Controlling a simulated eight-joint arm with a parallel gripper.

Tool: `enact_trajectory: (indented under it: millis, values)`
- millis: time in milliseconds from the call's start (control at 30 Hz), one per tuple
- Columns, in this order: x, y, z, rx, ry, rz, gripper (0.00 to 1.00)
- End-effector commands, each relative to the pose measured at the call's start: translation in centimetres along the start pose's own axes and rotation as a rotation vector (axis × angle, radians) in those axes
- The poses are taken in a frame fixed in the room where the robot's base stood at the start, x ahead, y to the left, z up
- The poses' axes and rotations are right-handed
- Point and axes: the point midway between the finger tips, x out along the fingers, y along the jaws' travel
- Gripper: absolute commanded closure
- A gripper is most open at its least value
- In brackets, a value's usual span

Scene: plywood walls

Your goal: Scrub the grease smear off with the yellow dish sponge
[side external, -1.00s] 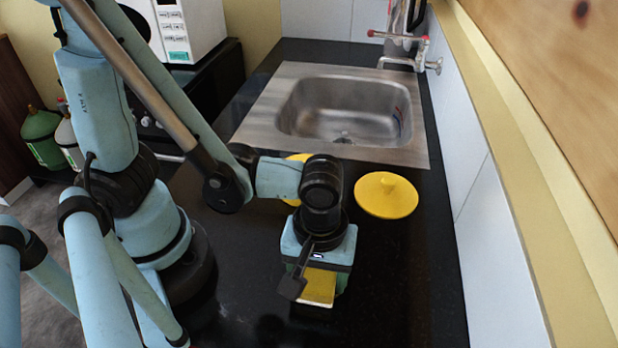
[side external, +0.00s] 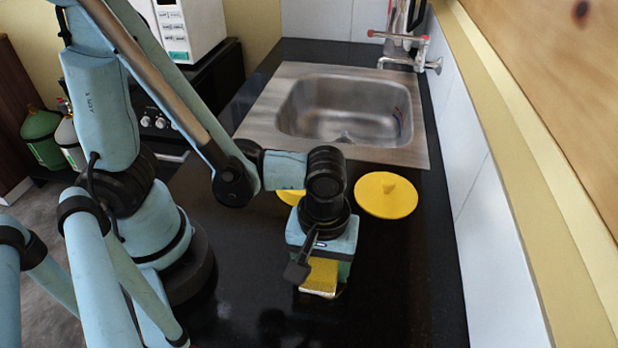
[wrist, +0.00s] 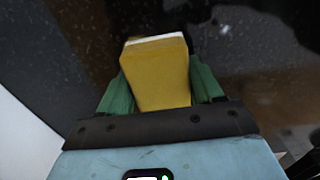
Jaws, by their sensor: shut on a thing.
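My gripper (side external: 322,268) is shut on the yellow dish sponge (side external: 319,279), low over the black counter in the side view. In the wrist view the sponge (wrist: 158,75) sits between the two green fingers of my gripper (wrist: 160,88), with a pale layer along its far edge. I cannot tell whether the sponge touches the counter. No grease smear shows clearly; the wrist view has blurred brownish and light patches on the dark surface beyond the sponge, which could be reflections.
Another yellow item (side external: 291,196) is partly hidden behind my arm. The steel sink (side external: 345,112) with its tap (side external: 410,62) is at the back. A white tiled wall (side external: 490,220) bounds the right. The front counter looks clear.

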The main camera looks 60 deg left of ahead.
Motion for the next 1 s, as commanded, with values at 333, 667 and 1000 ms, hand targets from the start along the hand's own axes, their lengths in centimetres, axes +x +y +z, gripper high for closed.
enact_trajectory:
  millis: [333,667,1000]
  values:
    - [-0.7,0.3,-1.7,0.004,0.001,0.0,0.68]
    - [-0.6,0.3,1.4,0.004,0.001,0.0,0.68]
    - [-0.4,0.4,4.5,0.004,0.0,-0.001,0.68]
